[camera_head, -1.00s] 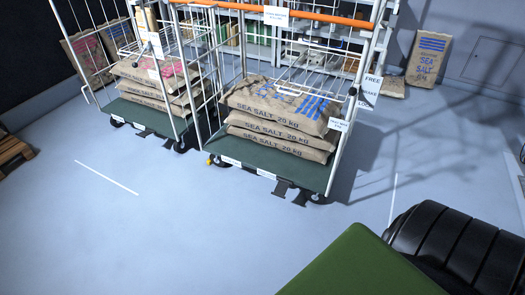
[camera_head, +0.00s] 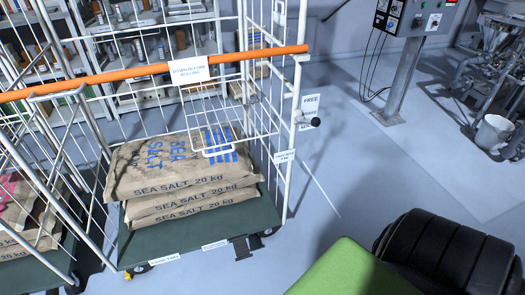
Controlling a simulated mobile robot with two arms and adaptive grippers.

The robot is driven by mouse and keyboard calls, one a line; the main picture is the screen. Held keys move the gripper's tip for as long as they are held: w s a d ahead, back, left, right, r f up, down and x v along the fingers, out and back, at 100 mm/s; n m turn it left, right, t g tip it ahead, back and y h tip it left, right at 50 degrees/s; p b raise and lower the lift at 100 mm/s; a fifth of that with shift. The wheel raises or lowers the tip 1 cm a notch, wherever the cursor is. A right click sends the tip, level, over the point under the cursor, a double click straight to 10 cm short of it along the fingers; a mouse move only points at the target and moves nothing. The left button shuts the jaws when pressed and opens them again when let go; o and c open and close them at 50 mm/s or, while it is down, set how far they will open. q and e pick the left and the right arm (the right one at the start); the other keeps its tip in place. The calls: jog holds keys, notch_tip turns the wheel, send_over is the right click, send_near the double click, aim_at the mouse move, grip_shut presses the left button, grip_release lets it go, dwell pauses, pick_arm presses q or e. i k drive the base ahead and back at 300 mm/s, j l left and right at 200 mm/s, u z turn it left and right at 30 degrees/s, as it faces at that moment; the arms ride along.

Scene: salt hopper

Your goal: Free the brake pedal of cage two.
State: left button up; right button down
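A plate reading FREE (camera_head: 310,104) and a black knob (camera_head: 315,122) are on the cage's right side. A second cage's green deck (camera_head: 35,270) is cut off at left. Neither gripper is in view.
A grey control box on a post (camera_head: 395,85) stands at the back right. Machinery with a white bucket (camera_head: 493,133) is at far right. Shelves (camera_head: 130,45) stand behind the cages. The floor (camera_head: 365,190) right of the cage is clear.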

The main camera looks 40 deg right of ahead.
aim_at(242, 252)
jog(key=i+j+z, duration=0.45)
jog(key=j, duration=0.2)
jog(key=j+z, duration=0.25)
jog(key=i+j+z, duration=0.2)
jog(key=j, duration=0.25)
jog(key=k, duration=0.05)
